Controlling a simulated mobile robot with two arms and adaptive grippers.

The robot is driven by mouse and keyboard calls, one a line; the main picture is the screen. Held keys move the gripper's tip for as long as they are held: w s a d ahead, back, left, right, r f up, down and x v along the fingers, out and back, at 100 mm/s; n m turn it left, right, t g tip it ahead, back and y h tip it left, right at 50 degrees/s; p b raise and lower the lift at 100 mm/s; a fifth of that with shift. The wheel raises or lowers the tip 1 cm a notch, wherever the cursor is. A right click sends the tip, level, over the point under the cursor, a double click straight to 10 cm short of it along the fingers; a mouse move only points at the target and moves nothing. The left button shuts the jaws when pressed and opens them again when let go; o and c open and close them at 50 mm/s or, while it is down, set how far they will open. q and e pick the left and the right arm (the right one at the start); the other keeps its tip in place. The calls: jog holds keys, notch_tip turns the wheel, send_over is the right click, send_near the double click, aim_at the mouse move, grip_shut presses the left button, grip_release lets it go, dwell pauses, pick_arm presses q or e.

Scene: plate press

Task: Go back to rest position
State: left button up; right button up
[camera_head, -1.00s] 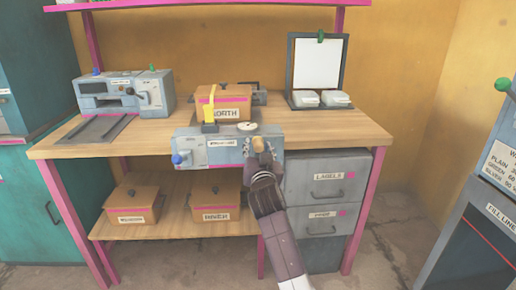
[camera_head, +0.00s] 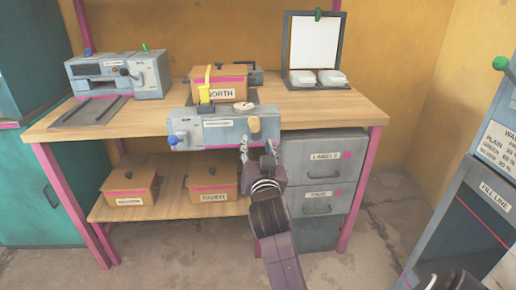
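My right gripper (camera_head: 258,149) is in front of the workbench, just below the front panel of the blue-grey plate press (camera_head: 215,140). Its two fingers are spread with nothing visible between them. A tan knob (camera_head: 254,125) on the press front is just above the fingertips, and the gripper appears apart from it. My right arm reaches up from the bottom of the picture.
The wooden bench (camera_head: 350,108) bears a blue-grey machine (camera_head: 148,75), a box labelled NORTH (camera_head: 225,78) and a white board (camera_head: 315,42). Lidded boxes (camera_head: 130,188) stand on the lower shelf. Grey drawers (camera_head: 325,170) are right of my gripper. A cabinet (camera_head: 470,215) stands at right.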

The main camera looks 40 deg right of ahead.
jog(key=shift+s+a, duration=0.3)
jog(key=shift+s, duration=0.2)
